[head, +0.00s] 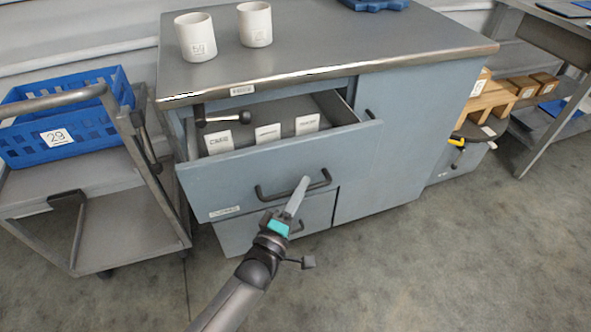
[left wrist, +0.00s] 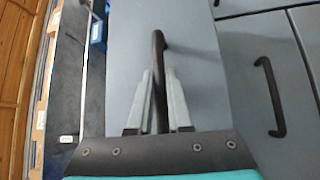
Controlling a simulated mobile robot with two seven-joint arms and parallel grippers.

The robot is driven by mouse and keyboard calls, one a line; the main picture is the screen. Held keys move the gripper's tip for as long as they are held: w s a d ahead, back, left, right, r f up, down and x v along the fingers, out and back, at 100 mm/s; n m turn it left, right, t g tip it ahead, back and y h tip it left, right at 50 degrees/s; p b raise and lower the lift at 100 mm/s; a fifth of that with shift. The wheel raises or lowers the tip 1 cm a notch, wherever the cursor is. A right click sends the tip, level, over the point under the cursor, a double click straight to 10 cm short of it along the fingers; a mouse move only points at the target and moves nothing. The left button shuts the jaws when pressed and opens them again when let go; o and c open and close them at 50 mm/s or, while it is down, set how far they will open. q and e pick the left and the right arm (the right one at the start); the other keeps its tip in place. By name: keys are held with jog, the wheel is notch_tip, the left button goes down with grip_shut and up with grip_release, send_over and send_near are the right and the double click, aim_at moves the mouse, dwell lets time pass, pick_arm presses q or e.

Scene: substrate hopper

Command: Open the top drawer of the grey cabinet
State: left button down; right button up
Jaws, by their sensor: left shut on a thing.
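The grey cabinet (head: 395,140) stands in the middle of the head view. Its top drawer (head: 215,186) is pulled well out, and labelled dividers (head: 268,133) show inside it. My left gripper (head: 301,186) is at the right part of the drawer's dark bar handle (head: 270,194). In the left wrist view its two fingers (left wrist: 158,100) are closed on either side of the handle (left wrist: 158,48). The lower drawer (head: 240,232) is shut, with its own handle (left wrist: 270,95) in the left wrist view. My right gripper is in neither view.
Two white numbered cups (head: 196,38) stand on the cabinet top (head: 330,50). A cart (head: 100,185) with a blue crate (head: 60,137) stands close at the left. Wooden boxes (head: 492,97) are at the right. The floor (head: 430,265) in front is clear.

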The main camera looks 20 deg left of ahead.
pick_arm(q)
jog(key=s+d+p, duration=0.3)
jog(key=s+d, duration=0.4)
jog(key=s, duration=0.4)
jog(key=shift+s+d, duration=0.15)
jog(key=shift+d, duration=0.1)
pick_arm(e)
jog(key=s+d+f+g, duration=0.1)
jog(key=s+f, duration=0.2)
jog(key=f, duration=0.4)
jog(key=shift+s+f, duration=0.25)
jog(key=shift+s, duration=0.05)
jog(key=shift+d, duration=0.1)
pick_arm(q)
jog(key=c, duration=0.8)
grip_release()
jog(key=shift+c, duration=0.2)
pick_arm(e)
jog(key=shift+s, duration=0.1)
